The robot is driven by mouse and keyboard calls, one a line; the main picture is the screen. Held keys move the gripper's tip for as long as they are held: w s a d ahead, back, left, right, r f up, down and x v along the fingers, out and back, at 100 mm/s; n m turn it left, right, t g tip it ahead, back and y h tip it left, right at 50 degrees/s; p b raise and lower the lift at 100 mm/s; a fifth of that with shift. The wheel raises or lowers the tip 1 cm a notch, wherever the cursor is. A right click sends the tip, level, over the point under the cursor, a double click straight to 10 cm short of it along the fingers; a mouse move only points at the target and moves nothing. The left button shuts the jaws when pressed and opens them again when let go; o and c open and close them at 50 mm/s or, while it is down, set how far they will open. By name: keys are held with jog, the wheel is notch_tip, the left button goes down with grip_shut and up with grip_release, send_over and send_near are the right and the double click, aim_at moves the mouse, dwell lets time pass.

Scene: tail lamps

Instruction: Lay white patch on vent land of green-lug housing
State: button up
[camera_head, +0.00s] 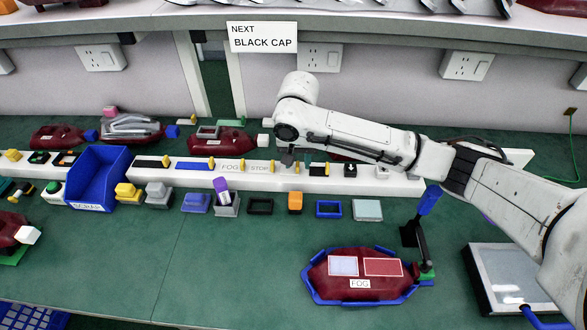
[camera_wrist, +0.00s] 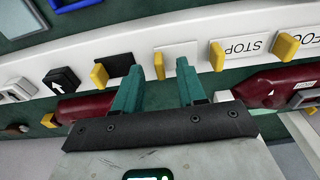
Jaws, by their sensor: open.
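The dark red housing (camera_head: 330,284) lies in a blue cradle (camera_head: 312,293) at the front right, with a green lug (camera_head: 428,272) at its right end. Its top bears a pale lavender panel (camera_head: 343,266), a red panel (camera_head: 383,267) and a FOG label (camera_head: 360,284). I cannot tell which part is the vent land. A plain white patch (camera_wrist: 180,54) with a yellow tab (camera_wrist: 158,66) sits on the white rail, between a black piece and the STOP label. My gripper (camera_wrist: 158,74) is open over the rail, its green fingers either side of that tab; it also shows in the head view (camera_head: 288,158).
The white rail (camera_head: 400,183) holds several labels with yellow tabs. Small blocks and frames line its front, with a blue SCRAP bin (camera_head: 97,180) at left. Other dark red housings (camera_head: 236,141) stand behind. A blue-handled black lever (camera_head: 428,202) rises beside the cradle. The front middle is clear.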

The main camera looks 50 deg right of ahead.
jog(key=shift+f, duration=0.45)
grip_shut()
